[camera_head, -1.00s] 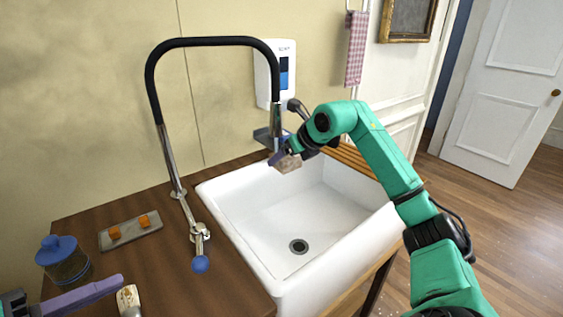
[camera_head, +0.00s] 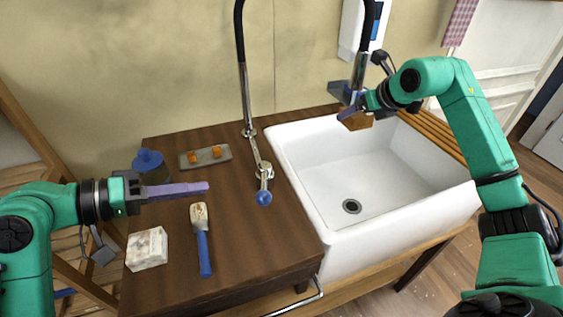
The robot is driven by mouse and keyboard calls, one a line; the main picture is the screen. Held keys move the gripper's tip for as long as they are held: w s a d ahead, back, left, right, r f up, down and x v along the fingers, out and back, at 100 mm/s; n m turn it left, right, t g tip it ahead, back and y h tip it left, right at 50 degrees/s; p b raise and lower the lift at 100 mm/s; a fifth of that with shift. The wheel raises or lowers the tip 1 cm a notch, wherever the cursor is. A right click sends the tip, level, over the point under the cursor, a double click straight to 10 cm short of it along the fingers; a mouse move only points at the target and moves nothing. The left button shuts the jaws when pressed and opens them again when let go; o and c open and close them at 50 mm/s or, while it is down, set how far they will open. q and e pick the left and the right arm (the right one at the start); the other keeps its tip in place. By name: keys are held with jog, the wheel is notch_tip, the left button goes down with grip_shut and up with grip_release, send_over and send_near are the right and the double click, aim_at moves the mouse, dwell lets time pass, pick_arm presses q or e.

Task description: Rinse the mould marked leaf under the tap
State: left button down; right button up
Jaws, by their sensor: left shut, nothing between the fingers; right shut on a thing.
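My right gripper (camera_head: 352,111) is shut on a small brown block (camera_head: 357,122), likely the mould. It holds the block above the back of the white sink (camera_head: 300,205), just below the end of the tap's spout (camera_head: 359,72). I cannot make out a leaf mark on it, and the fingers hide part of it. No water stream is discernible. The tap's lever has a blue knob (camera_head: 264,198) and stands left of the sink. My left gripper (camera_head: 205,188) is shut and empty, its purple fingers above the wooden counter, left of the knob.
A whitish, stained block (camera_head: 147,249) and a blue-handled brush (camera_head: 203,250) lie on the counter (camera_head: 255,258). A blue-lidded jar (camera_head: 150,162) and a grey tray (camera_head: 206,156) with two orange pieces stand behind. A dispenser (camera_head: 352,32) hangs on the wall. The front right counter is clear.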

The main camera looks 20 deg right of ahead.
pick_arm(q)
jog(key=w+d+r+m+g+y, duration=0.1)
jog(key=w+d+r+m+g, duration=0.15)
jog(key=d+m, duration=0.4)
pick_arm(e)
jog(key=shift+w+d+f, duration=0.15)
jog(key=shift+w+f, duration=0.05)
jog(key=shift+s+r, duration=0.15)
pick_arm(q)
jog(key=m+g+y, duration=0.2)
jog(key=m+y, duration=0.2)
jog(key=m, duration=0.7)
send_over(265, 184)
jog(key=a, duration=0.3)
jog(key=d+f, duration=0.1)
jog(key=f, duration=0.1)
jog(key=d+f, duration=0.1)
jog(key=f, duration=0.1)
jog(key=d+f, duration=0.1)
jog(key=f, duration=0.2)
jog(key=shift+d, duration=0.35)
jog(key=shift+a, duration=0.45)
pick_arm(e)
jog(key=shift+a, duration=0.2)
pick_arm(q)
jog(key=shift+d, duration=0.1)
pick_arm(e)
jog(key=shift+d, duration=0.15)
